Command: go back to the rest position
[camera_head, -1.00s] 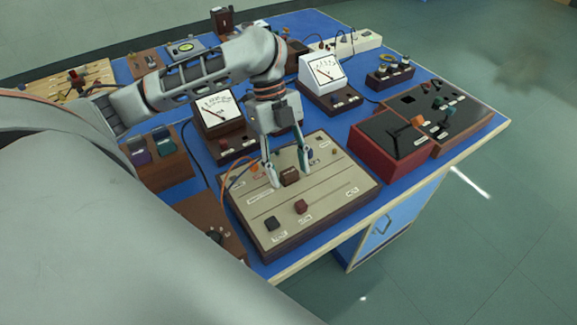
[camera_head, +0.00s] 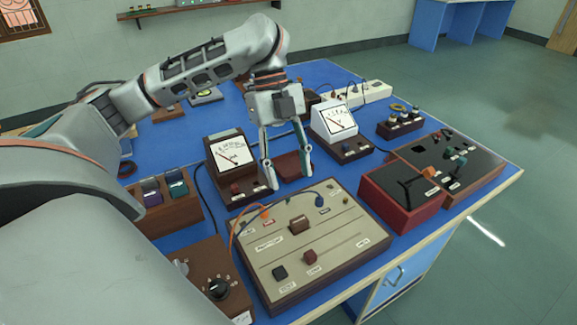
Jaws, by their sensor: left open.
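My left gripper (camera_head: 288,183) is open and empty. Its fingers point down over the bench, near the back edge of a beige control panel (camera_head: 340,244). The panel carries a brown block (camera_head: 299,224), a dark red knob (camera_head: 310,257) and a black knob (camera_head: 280,272), and the fingertips are apart from all of them. My left arm comes in from the left and bends down at the wrist. My right gripper does not show.
Two analog meters, one dark-framed (camera_head: 232,155) and one white (camera_head: 337,120), stand behind the panel. A red-sided box (camera_head: 402,198) is to its right. A dial box (camera_head: 219,288) is at the front left. Cables run over the blue bench top (camera_head: 328,75).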

